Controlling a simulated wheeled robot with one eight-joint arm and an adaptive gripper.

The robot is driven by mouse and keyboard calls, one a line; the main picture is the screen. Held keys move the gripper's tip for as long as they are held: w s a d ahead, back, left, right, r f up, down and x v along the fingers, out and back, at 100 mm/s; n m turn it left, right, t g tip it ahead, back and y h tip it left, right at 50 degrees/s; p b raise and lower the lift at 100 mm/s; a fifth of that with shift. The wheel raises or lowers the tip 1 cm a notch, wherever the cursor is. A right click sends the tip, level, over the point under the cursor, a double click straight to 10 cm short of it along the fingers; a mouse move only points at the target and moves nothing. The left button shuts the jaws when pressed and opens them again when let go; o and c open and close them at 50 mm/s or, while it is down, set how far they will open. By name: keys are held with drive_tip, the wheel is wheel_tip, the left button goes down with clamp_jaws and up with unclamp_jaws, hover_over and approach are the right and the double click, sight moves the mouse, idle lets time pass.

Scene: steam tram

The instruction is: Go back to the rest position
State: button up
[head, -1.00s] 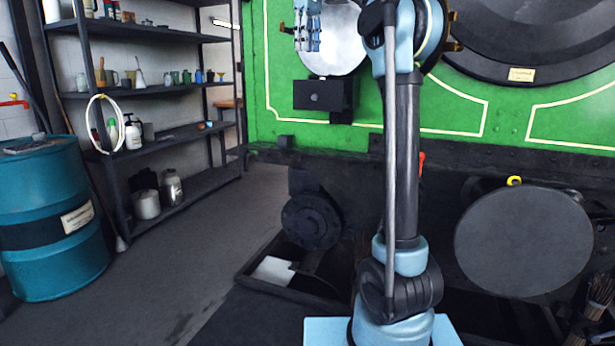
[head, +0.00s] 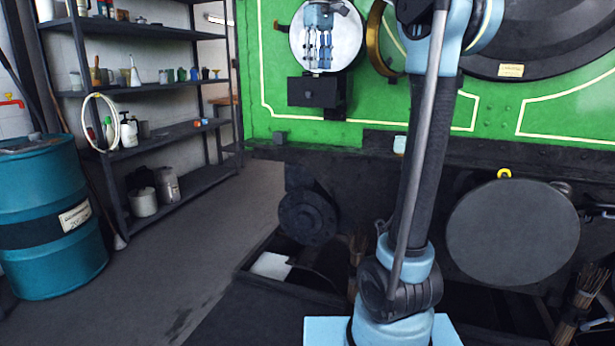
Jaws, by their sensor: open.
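My gripper (head: 316,70) is at the upper middle of the head view, in front of the round white lamp face (head: 345,36) on the green tram front (head: 282,90). Its fingers point down and stand apart with nothing seen between them. I cannot tell how far it is from the lamp. My arm rises from its light-blue base at the bottom centre and leans to the right, its upper part near the top edge.
A round dark buffer (head: 512,236) sticks out at the right. A black box (head: 312,92) sits below the lamp. A blue drum (head: 45,215) and loaded dark shelves (head: 178,137) stand at the left. The grey floor (head: 215,245) between shelves and tram is clear.

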drive_tip(key=s+d+f+m, duration=0.3)
drive_tip(key=s+f, duration=0.6)
drive_tip(key=f, duration=0.7)
drive_tip(key=s+d+f+m+t, duration=0.1)
drive_tip(key=s+d+f+m, duration=0.2)
drive_tip(key=f, duration=1.4)
drive_tip(key=s+d+f+m, duration=0.2)
drive_tip(key=s+d+f, duration=0.7)
drive_tip(key=s+f, duration=0.7)
drive_tip(key=shift+d+f+m+t, duration=0.3)
drive_tip(key=shift+f+m+t, duration=0.1)
drive_tip(key=shift+f, duration=0.05)
drive_tip(key=shift+w, duration=0.4)
drive_tip(key=shift+c, duration=0.8)
